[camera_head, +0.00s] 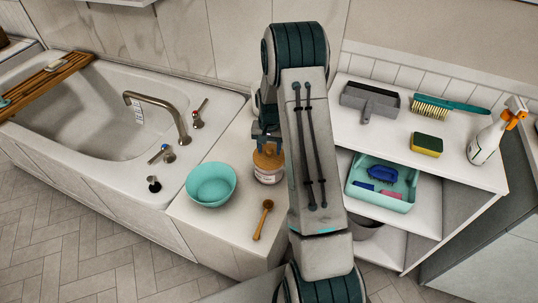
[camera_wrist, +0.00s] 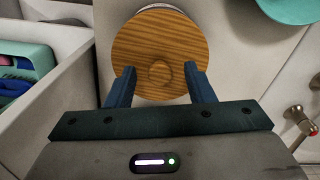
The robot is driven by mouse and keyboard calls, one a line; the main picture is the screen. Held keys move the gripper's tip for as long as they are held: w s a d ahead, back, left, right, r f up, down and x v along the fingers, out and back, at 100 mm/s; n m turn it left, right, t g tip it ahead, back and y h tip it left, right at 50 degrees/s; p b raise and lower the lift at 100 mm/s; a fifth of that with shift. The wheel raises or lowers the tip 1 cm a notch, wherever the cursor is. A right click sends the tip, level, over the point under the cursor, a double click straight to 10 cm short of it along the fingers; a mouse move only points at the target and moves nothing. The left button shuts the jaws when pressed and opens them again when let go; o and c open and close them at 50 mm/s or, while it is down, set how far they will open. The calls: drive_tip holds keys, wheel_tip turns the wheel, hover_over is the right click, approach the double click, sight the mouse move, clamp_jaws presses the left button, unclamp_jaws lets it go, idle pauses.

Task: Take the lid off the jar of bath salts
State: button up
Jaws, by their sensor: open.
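The jar of bath salts (camera_head: 268,175) stands on the white ledge beside the bathtub, with a pale label on its front. Its round wooden lid (camera_head: 268,157) is on top, and in the wrist view the lid (camera_wrist: 160,45) shows a small round knob (camera_wrist: 160,72) at its middle. My gripper (camera_wrist: 162,75) is open, with its two blue fingers over the lid, one on each side of the knob. I cannot tell how high the fingertips are above the lid. In the head view my arm hides part of the jar's surroundings.
A turquoise bowl (camera_head: 211,184) stands left of the jar, and a wooden scoop (camera_head: 263,220) lies in front. The bathtub (camera_head: 105,120) with its tap (camera_head: 160,112) is at left. A white shelf unit (camera_head: 470,172) at right holds a spray bottle (camera_head: 487,145), sponge (camera_head: 426,145) and brush (camera_head: 432,108).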

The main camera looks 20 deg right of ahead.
clamp_jaws()
drive_tip(key=shift+r, duration=0.15)
